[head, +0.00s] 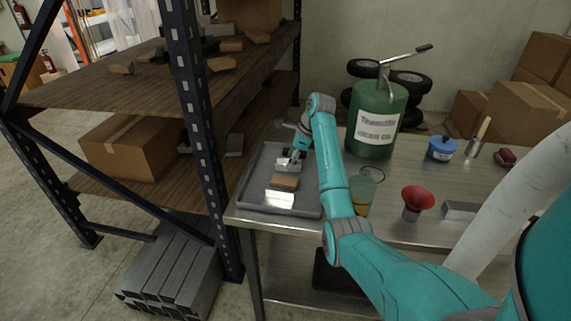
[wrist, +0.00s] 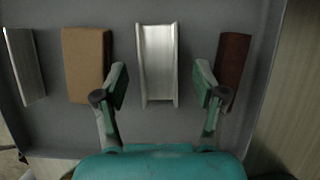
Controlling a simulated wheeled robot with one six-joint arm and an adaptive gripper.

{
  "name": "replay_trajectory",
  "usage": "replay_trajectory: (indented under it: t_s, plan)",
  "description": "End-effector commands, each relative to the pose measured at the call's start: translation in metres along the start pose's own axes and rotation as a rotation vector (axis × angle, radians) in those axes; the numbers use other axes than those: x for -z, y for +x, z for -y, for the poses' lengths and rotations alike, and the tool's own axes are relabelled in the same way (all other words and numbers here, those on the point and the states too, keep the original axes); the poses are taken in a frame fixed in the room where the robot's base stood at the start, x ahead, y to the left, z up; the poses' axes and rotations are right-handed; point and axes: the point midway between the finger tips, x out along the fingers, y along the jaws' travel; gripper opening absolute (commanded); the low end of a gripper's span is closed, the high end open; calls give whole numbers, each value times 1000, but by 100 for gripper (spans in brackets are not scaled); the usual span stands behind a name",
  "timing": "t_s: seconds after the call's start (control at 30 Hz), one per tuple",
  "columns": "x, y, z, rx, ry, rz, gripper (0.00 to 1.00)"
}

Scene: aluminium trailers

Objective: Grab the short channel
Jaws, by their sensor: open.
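The short channel (wrist: 158,62) is a silver U-shaped metal piece lying in the grey tray (wrist: 75,125), near the middle of the wrist view. My gripper (wrist: 161,80) is open, with one finger to the left of the channel and one to the right. Both fingers look apart from it. How far they are above it I cannot tell. In the head view my gripper (head: 292,160) is over the far part of the tray (head: 250,206), where the channel is partly hidden by it.
In the tray, a tan block (wrist: 86,62) lies left of the channel, close to the left finger. A silver metal piece (wrist: 25,65) is farther left. A dark red-brown piece (wrist: 233,65) is close to the right finger. A green canister (head: 376,120) and shelf post (head: 190,90) flank the tray.

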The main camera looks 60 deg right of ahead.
Motion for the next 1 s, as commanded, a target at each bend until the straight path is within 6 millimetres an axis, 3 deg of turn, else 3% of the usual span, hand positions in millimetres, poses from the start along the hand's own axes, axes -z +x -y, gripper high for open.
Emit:
replay_trajectory:
  t_s: [0.37, 0.6, 0.63, 1.0]
  plan:
    - [4, 10, -4, 1, 2, 0, 71]
    - [4, 10, -4, 1, 2, 0, 11]
    - [4, 10, -4, 1, 2, 0, 6]
    - [0, 3, -2, 1, 0, 1, 6]
